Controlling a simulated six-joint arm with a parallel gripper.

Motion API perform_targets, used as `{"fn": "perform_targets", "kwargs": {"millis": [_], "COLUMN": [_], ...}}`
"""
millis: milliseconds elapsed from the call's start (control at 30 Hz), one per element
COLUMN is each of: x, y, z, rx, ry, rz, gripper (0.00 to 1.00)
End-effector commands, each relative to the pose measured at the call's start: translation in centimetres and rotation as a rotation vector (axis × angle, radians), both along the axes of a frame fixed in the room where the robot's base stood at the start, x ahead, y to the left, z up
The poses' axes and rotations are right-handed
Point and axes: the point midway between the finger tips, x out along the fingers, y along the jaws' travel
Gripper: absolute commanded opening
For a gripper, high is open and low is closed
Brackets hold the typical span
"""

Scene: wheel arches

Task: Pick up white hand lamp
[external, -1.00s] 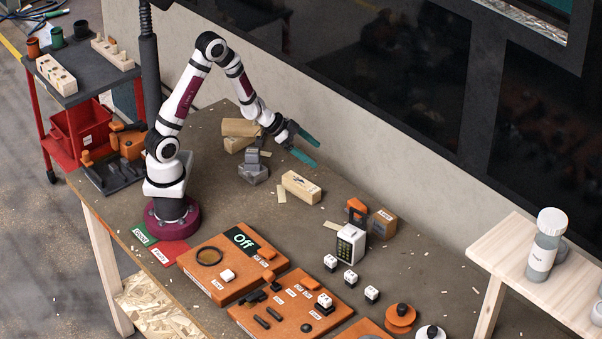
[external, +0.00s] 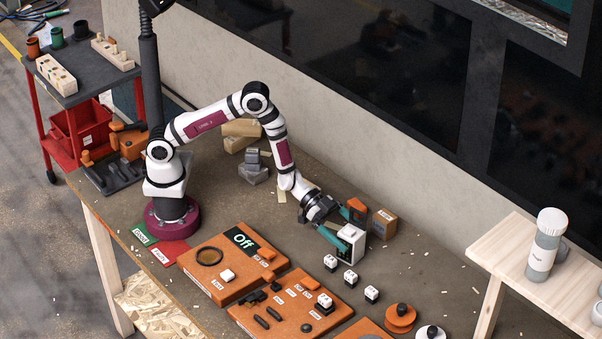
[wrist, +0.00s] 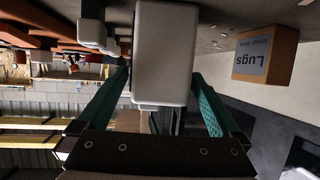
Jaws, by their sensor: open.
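The white hand lamp (external: 351,244) stands on the bench in the external view, beyond the orange boards, with an orange and black part (external: 357,208) at its top. Its white body (wrist: 163,52) fills the upper middle of the wrist view. My gripper (external: 346,231) is open, with its teal fingers reaching around the lamp, one on each side. In the wrist view my gripper (wrist: 160,80) has the lamp between its fingers. Small gaps seem to show there; contact is hard to judge. The fingers hide part of the lamp.
A cardboard box marked Lugs (external: 383,223) stands close behind the lamp, and it shows at right in the wrist view (wrist: 265,55). Several small white blocks (external: 350,276) lie in front. Orange boards (external: 234,262) fill the near bench. Bench right of the box is clear.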

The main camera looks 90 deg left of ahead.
Motion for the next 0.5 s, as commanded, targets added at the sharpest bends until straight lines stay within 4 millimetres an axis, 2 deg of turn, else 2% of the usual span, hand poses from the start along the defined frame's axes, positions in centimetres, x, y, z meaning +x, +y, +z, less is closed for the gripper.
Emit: {"fn": "perform_targets", "kwargs": {"millis": [100,267,367,500], "x": [0.79,0.84,0.83,0.82], "y": [-0.59,-0.57,-0.56,-0.55], "z": [-0.44,-0.44,-0.43,-0.42], "rx": [0.001,0.000,0.000,0.000], "ry": [0.001,0.001,0.001,0.001], "rz": [0.001,0.002,0.002,0.002], "gripper": [1.00,1.00,0.86,0.60]}}
